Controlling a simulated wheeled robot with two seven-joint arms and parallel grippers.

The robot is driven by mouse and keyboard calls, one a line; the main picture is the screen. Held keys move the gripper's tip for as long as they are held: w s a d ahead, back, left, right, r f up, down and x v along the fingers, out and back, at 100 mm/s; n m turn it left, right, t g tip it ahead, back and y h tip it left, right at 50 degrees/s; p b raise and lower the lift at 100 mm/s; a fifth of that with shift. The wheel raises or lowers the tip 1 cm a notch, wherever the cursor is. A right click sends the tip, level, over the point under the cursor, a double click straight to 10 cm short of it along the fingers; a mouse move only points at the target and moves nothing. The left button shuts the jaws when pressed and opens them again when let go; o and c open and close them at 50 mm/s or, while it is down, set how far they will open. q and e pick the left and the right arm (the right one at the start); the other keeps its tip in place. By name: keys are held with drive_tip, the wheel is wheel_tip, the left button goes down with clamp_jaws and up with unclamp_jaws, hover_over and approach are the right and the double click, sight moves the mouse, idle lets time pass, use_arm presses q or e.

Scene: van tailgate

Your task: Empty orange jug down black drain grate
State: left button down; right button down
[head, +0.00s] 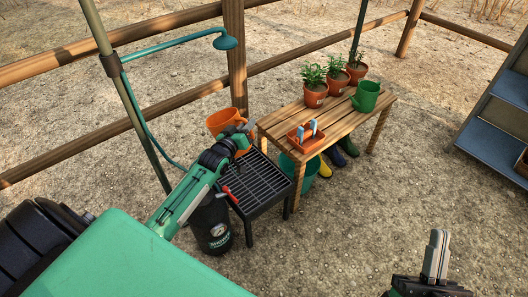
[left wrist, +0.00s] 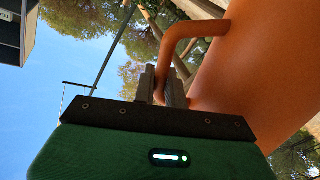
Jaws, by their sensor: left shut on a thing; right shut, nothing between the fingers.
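The orange jug (head: 220,120) is at the far left of the black drain grate (head: 262,185), its rim facing up toward the head camera and its lower part partly hidden by my arm. My left gripper (head: 245,136) is shut on its handle. In the left wrist view the jug's wall (left wrist: 260,65) fills the right side, and its curved handle (left wrist: 172,45) runs down between the fingers (left wrist: 163,88). The jug's contents cannot be seen. The grate sits on a low black stand. My right gripper (head: 436,256) is shut and empty at the lower right, far from the grate.
A wooden bench (head: 340,112) right of the grate holds potted plants (head: 314,88), a green jug (head: 366,97) and an orange tray (head: 305,138). Boots (head: 347,146) and a teal bucket (head: 308,178) are underneath. A black container (head: 210,225) stands before the grate; a shower head (head: 225,42) hangs behind.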

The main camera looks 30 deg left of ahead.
use_arm(q)
drive_tip(key=shift+r+m+p, duration=0.4)
drive_tip(key=shift+m+p, duration=0.35)
drive_tip(key=shift+m, duration=0.45)
drive_tip(key=m, duration=0.1)
drive_tip(key=m+p, duration=0.1)
drive_tip(key=shift+r+m, duration=0.2)
drive_tip(key=shift+m, duration=0.1)
use_arm(e)
drive_tip(key=s+a+f+g, duration=0.1)
drive_tip(key=a+f+g, duration=0.2)
drive_tip(key=f+g, duration=0.4)
wheel_tip(320, 180, down, 6)
drive_tip(key=shift+a+r+g+h, duration=0.2)
drive_tip(key=shift+a+g+h, duration=0.15)
drive_tip(key=shift+g+h, duration=0.05)
